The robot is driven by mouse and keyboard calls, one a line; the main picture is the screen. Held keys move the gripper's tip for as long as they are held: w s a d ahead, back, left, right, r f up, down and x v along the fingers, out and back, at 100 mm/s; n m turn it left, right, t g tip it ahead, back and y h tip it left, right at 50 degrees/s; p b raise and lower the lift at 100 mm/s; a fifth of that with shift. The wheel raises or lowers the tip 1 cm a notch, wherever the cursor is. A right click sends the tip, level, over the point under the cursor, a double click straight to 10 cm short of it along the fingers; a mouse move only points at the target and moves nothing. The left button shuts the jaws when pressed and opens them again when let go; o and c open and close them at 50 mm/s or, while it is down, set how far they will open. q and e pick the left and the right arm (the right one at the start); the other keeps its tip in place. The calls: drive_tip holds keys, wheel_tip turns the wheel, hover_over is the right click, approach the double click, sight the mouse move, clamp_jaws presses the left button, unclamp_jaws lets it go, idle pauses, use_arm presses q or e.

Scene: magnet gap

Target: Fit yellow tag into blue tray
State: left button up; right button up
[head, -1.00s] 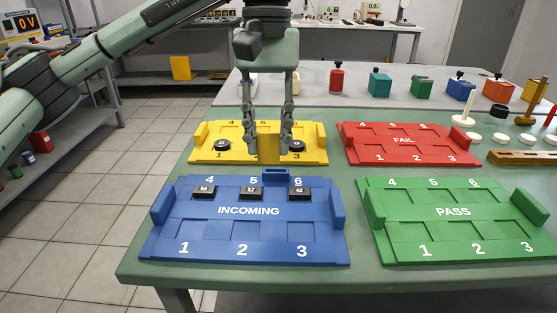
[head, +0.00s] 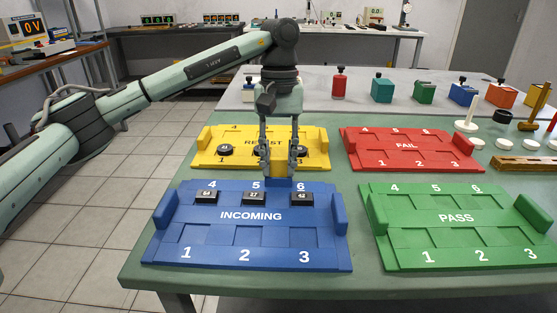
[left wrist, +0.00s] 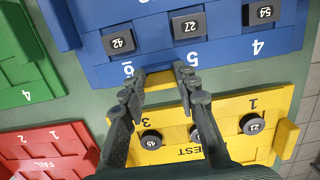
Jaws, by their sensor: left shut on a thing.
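My left gripper (head: 278,172) is shut on the yellow tag (head: 278,169), which sits between its fingertips at the back edge of the blue tray (head: 250,234). In the left wrist view the tag (left wrist: 160,79) shows as a yellow strip between the fingertips, beside the blue tray's edge near number 6. Whether it touches the tray I cannot tell. The blue INCOMING tray holds black blocks in slots 4, 5 and 6; slots 1, 2 and 3 are empty. My right gripper is not in view.
The yellow tray (head: 211,161), holding black round pieces, lies behind the blue tray, partly hidden by my gripper. The red FAIL tray (head: 406,146) and green PASS tray (head: 455,218) are to the right. Coloured bottles and boxes stand on the bench behind.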

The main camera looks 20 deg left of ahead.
use_arm(q)
drive_tip(key=shift+f, duration=0.15)
drive_tip(key=o, duration=0.8)
drive_tip(key=shift+c, duration=0.2)
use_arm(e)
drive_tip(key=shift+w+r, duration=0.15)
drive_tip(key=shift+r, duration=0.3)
use_arm(q)
drive_tip(key=shift+r, duration=0.35)
wheel_tip(320, 180, up, 7)
wheel_tip(320, 180, up, 4)
drive_tip(key=p, duration=0.1)
hover_over(279, 173)
drive_tip(key=w, duration=0.2)
drive_tip(key=shift+s+a+r, duration=0.2)
drive_tip(key=shift+a+r, duration=0.05)
drive_tip(key=shift+r, duration=0.05)
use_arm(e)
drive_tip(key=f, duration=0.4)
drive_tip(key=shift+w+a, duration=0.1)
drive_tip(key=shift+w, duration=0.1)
